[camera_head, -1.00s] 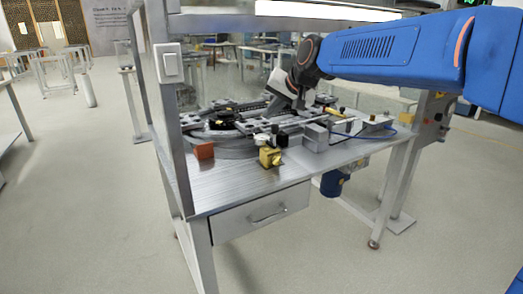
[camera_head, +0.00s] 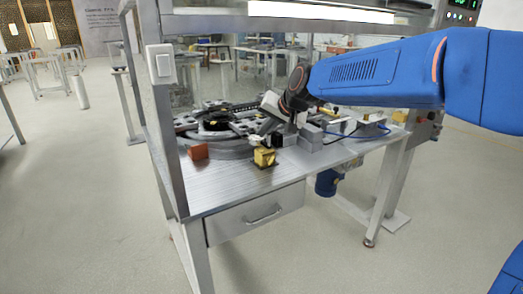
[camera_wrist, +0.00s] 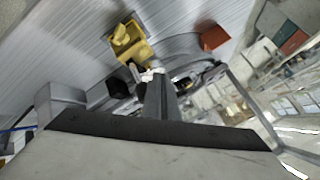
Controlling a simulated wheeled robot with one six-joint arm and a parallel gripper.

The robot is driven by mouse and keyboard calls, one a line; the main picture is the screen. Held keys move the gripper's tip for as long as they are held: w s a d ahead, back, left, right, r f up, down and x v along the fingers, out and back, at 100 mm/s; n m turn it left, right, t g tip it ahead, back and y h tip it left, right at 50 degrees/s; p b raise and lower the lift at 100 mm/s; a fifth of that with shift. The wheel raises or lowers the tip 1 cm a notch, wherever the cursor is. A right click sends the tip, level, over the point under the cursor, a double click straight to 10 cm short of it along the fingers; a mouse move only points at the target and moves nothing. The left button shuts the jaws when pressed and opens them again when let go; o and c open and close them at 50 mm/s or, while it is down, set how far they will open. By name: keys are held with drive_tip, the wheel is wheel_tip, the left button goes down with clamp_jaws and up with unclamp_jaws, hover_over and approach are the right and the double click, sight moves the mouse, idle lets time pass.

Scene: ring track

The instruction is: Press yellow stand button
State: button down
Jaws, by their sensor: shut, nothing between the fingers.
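The yellow stand (camera_head: 264,157) is a small block on the front part of the tabletop. In the wrist view the yellow stand (camera_wrist: 130,42) is at upper centre, with a lighter round feature on its face; whether this is the button I cannot tell. My gripper (camera_head: 281,124) is above and slightly behind the stand in the head view. In the wrist view my narrow grey fingers (camera_wrist: 155,80) are together, empty, and point toward the stand. The fingertips appear near it in the picture; contact cannot be judged.
An orange-red block (camera_head: 198,151) sits left of the stand. A grey ring track (camera_head: 215,122) with dark parts lies behind it. A grey box (camera_head: 310,138) and blue cable are to the right. A metal post (camera_head: 165,130) with a white switch stands at left. The front tabletop is mostly clear.

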drive_tip(key=shift+f, duration=1.4)
drive_tip(key=shift+f, duration=0.8)
idle(1.7)
drive_tip(key=shift+r, duration=0.8)
drive_tip(key=shift+r, duration=0.1)
drive_tip(key=shift+r, duration=2.4)
